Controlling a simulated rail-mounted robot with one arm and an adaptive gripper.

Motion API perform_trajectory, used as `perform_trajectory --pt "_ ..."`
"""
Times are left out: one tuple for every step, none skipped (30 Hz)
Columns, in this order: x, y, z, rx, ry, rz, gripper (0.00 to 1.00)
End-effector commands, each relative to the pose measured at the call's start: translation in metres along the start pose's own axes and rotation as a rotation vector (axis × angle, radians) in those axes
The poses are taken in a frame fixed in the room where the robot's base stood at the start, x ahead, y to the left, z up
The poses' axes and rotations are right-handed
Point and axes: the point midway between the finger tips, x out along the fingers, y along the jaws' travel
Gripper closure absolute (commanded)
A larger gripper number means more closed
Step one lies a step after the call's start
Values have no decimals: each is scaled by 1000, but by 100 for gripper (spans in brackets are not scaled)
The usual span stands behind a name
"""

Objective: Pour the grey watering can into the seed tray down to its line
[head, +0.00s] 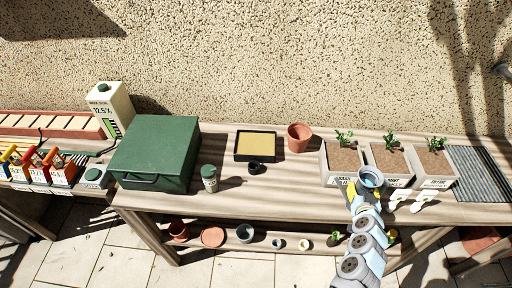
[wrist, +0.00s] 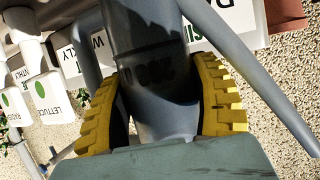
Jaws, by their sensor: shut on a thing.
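The grey watering can (head: 371,178) is held in my gripper (head: 362,193), over the front of the bench by the planters. Its round open top shows bluish inside in the head view; its exact tilt I cannot tell. In the wrist view the can's grey body (wrist: 150,45) sits between the yellow ridged pads of my gripper (wrist: 165,100), which is shut on it. Dark marks on its side are unreadable. A shallow black tray (head: 237,155) with a flat yellowish surface, likely the seed tray, lies on the bench to the left, apart from the can.
Soil-filled planters with seedlings (head: 343,160) stand behind my gripper, with white tags (head: 421,203) beside them. A terracotta pot (head: 299,138), small black object (head: 256,168), green-lidded jar (head: 209,178) and green box (head: 155,150) are to the left. The front middle of the bench is clear.

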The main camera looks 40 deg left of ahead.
Motion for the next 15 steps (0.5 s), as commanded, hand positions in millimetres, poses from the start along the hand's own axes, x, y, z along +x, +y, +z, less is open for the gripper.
perform_trajectory --pt "-2 0 -7 -1 4 1 77" --pt "-3 0 -9 -1 5 1 77" --pt "-4 0 -11 0 5 1 77" --pt "-4 0 -13 0 5 1 77" --pt "-5 0 -15 0 6 1 77" --pt "-6 0 -18 0 6 1 77" --pt "-7 0 -19 0 6 1 77" --pt "-8 0 -21 -1 6 1 77" --pt "-9 1 -23 -1 6 2 77" --pt "-9 1 -25 -1 7 2 77" --pt "-10 1 -27 -2 7 2 77" --pt "-11 1 -29 -1 7 2 77" --pt "-12 1 -31 -1 7 2 77" --pt "-12 1 -33 -1 7 2 77" --pt "-13 1 -35 -1 7 2 77"
